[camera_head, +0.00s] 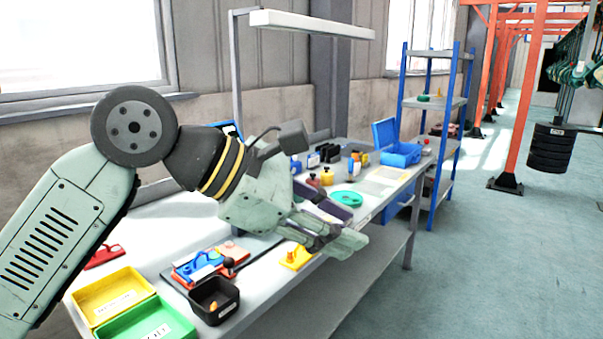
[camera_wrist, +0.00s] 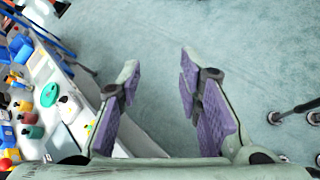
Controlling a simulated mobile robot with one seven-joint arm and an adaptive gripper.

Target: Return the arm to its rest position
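My arm reaches in from the left in the head view, bent at the elbow. My gripper (camera_head: 348,228) hangs above the front edge of the workbench (camera_head: 290,222), pointing to the right. In the wrist view my gripper (camera_wrist: 158,95) is open, its two purple-padded fingers wide apart. Only bare floor shows between the fingers, and nothing is held. The bench lies to the left of the fingers in the wrist view.
On the bench are a yellow bin (camera_head: 112,297), a green bin (camera_head: 150,322), a black bin (camera_head: 214,299), a yellow part (camera_head: 296,257), a green disc (camera_head: 347,198) and a blue toolbox (camera_head: 398,150). A blue-framed shelf (camera_head: 437,103) and an orange post (camera_head: 524,95) stand beyond.

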